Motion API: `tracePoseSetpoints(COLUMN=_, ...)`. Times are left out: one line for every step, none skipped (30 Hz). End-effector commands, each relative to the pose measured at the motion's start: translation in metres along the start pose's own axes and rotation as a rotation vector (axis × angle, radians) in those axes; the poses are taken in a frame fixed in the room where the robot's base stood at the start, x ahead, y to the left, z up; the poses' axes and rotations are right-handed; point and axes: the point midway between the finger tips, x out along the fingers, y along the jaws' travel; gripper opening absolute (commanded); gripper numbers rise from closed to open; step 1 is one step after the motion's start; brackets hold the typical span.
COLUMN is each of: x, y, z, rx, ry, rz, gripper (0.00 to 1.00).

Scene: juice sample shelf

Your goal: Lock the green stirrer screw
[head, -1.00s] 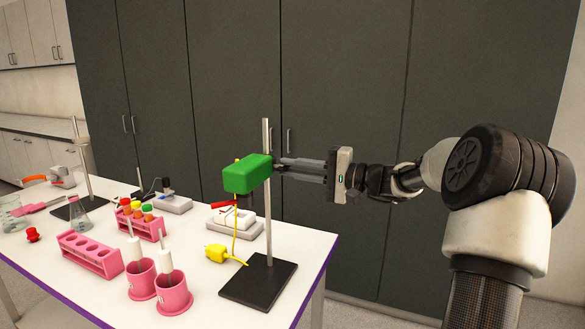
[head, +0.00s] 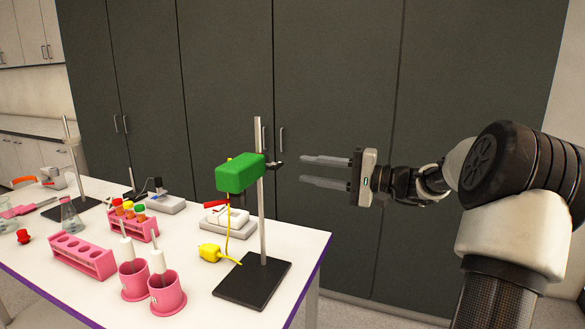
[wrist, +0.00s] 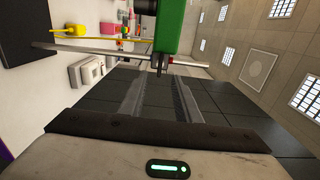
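The green stirrer (head: 240,173) is a green box clamped high on a metal rod (head: 261,200) that rises from a black base plate. Its small dark screw (head: 276,163) sticks out to the right of the rod. In the wrist view the stirrer (wrist: 174,22) is at the top centre, and the dark screw (wrist: 160,63) points down towards the space between the fingers. My gripper (head: 302,170) is open and empty, to the right of the screw and apart from it.
The white table (head: 312,243) holds a yellow plug (head: 209,252) with a cord, pink tube racks (head: 84,254), pink cups (head: 167,292) and white-grey devices. Another stand is at the far left. Dark cabinets stand behind. The space right of the table is free.

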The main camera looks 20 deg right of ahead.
Motion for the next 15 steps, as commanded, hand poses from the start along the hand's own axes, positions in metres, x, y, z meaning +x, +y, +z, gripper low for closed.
tracePoseSetpoints(x=-0.014, y=0.000, z=-0.001, rx=0.000, ry=0.004, rz=0.000, gripper=0.30)
tracePoseSetpoints(x=-0.021, y=-0.001, z=-0.001, rx=0.000, ry=0.004, rz=-0.001, gripper=0.30)
tracePoseSetpoints(x=-0.031, y=-0.001, z=-0.001, rx=-0.001, ry=0.005, rz=0.000, gripper=0.30)
tracePoseSetpoints(x=-0.038, y=-0.001, z=-0.001, rx=-0.001, ry=0.003, rz=0.000, gripper=0.30)
tracePoseSetpoints(x=-0.045, y=-0.001, z=-0.001, rx=-0.001, ry=0.004, rz=0.000, gripper=0.30)
tracePoseSetpoints(x=-0.054, y=-0.001, z=-0.001, rx=-0.001, ry=0.003, rz=-0.001, gripper=0.30)
tracePoseSetpoints(x=-0.060, y=-0.001, z=-0.001, rx=-0.001, ry=0.003, rz=-0.001, gripper=0.30)
tracePoseSetpoints(x=-0.066, y=-0.001, z=-0.001, rx=-0.001, ry=0.003, rz=-0.001, gripper=0.30)
tracePoseSetpoints(x=-0.073, y=-0.001, z=-0.001, rx=0.000, ry=0.003, rz=-0.001, gripper=0.30)
tracePoseSetpoints(x=-0.078, y=-0.001, z=-0.001, rx=0.000, ry=0.003, rz=-0.001, gripper=0.30)
tracePoseSetpoints(x=-0.082, y=-0.001, z=0.000, rx=0.000, ry=0.001, rz=-0.001, gripper=0.30)
tracePoseSetpoints(x=-0.087, y=-0.001, z=0.000, rx=0.000, ry=0.000, rz=-0.001, gripper=0.30)
tracePoseSetpoints(x=-0.090, y=0.000, z=0.000, rx=0.000, ry=0.001, rz=-0.001, gripper=0.30)
tracePoseSetpoints(x=-0.093, y=0.000, z=0.000, rx=0.000, ry=0.001, rz=-0.001, gripper=0.30)
tracePoseSetpoints(x=-0.096, y=-0.001, z=0.000, rx=0.000, ry=0.000, rz=-0.001, gripper=0.30)
